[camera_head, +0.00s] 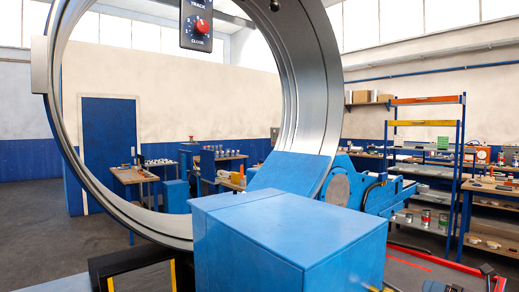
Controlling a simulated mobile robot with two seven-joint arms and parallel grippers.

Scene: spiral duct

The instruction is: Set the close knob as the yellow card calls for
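The close knob (202,26) is red and round. It sits on a dark hanging control panel (187,40) at the top of the view, above the word CLOSE, with small numbers around it. The word TRACK shows above it, and the upper part of the panel is cut off by the picture's top edge. The knob's pointer is too small to read. I cannot make out a yellow card. Neither of my grippers is in view.
A large metal ring (301,80) stands close in front, behind the panel. A blue machine box (290,235) fills the lower middle. A blue rack (462,150) and laden shelves stand at right. Grey floor (30,235) is open at left.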

